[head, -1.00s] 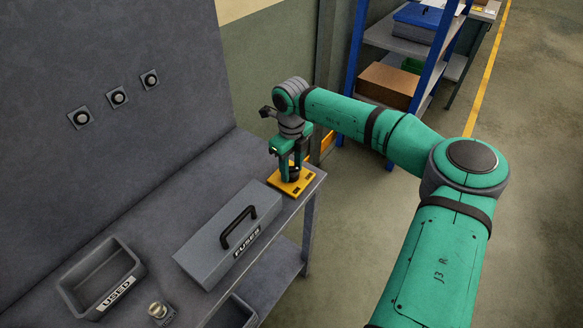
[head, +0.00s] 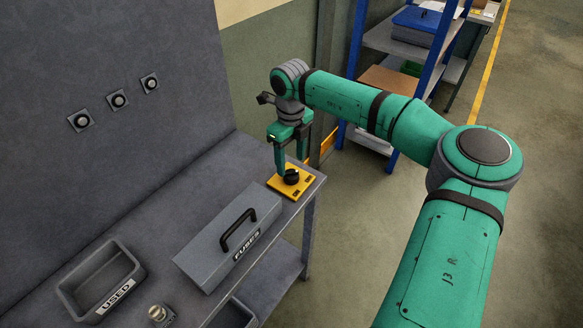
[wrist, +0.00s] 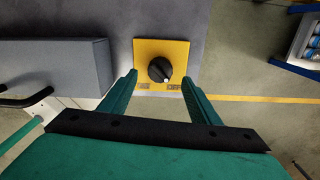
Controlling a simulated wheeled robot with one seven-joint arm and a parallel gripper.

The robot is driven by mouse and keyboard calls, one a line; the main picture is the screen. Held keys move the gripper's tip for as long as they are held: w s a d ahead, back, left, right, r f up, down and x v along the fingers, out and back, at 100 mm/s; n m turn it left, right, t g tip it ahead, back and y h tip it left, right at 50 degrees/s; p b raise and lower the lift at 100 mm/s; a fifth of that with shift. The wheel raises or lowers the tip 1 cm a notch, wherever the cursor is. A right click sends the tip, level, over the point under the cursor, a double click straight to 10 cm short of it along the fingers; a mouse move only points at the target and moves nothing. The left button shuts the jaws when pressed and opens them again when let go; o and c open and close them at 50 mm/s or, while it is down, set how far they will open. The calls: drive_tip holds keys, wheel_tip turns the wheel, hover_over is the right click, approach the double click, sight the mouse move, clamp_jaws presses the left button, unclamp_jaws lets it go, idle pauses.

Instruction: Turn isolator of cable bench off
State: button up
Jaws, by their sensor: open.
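The isolator is a yellow plate (head: 305,180) with a round black knob (head: 291,177), at the far right end of the grey bench. In the wrist view the yellow plate (wrist: 178,47) lies ahead, and the black knob (wrist: 158,69) has a white mark pointing to the lower right, towards the right-hand of two small labels, which seems to read OFF. My gripper (head: 291,164) is open and empty, pointing down just above the knob. In the wrist view its two fingers (wrist: 160,76) stand apart on either side of the knob, not touching it.
A grey FUSES box (head: 215,250) with a black handle stands near the isolator. A USED tray (head: 75,290) and a small metal-topped part (head: 158,312) lie farther left on the bench (head: 165,215). Three round wall fittings (head: 118,98) sit on the back panel. A blue-framed shelf (head: 355,60) stands behind.

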sight(290, 171)
drive_tip(key=r, duration=0.5)
drive_tip(key=shift+w+a+r, duration=0.1)
drive_tip(key=shift+a+r, duration=0.1)
drive_tip(key=shift+r, duration=0.2)
